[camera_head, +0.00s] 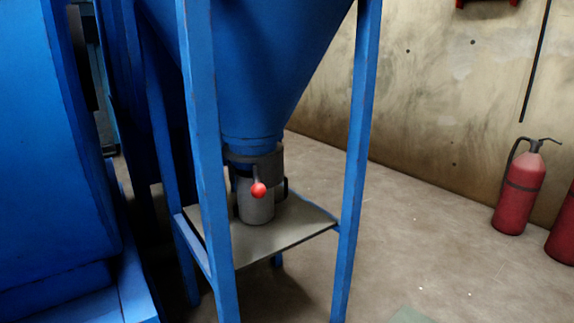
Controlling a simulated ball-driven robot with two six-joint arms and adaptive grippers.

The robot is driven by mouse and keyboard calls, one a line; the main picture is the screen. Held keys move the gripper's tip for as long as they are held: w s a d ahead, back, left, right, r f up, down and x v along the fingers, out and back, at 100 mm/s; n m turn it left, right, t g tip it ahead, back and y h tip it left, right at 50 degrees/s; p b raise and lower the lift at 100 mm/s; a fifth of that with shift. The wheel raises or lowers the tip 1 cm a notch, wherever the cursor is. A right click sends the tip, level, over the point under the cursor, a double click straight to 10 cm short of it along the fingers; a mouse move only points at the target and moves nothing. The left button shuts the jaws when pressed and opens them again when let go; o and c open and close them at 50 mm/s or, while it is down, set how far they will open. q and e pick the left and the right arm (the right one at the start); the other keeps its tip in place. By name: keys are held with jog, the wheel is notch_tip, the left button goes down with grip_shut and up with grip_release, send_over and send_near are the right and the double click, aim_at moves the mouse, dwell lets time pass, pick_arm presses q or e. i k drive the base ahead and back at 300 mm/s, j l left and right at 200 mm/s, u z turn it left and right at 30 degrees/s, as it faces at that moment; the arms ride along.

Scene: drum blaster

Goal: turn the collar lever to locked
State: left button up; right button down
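The dark grey collar (269,163) sits around the outlet at the bottom of the blue hopper cone (255,70). Its lever (256,174) is a short grey stem that ends in a red ball knob (258,190) and points down on the near side of the collar. No marking for locked or unlocked can be made out. A grey canister (256,208) stands upright under the collar on a flat shelf (270,239). A dark handle shows at its right. Neither of my grippers is in view.
Blue frame legs stand at the front left (208,160) and right (356,160) of the shelf. A large blue cabinet (55,150) fills the left. Red extinguishers (519,192) stand by the right wall. The floor at the front right is mostly clear.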

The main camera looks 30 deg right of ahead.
aim_at(268, 171)
jog(key=i+l+u, duration=0.1)
jog(key=l, duration=0.65)
jog(key=i+l+u, duration=0.15)
jog(key=l, duration=0.6)
jog(key=k, duration=0.05)
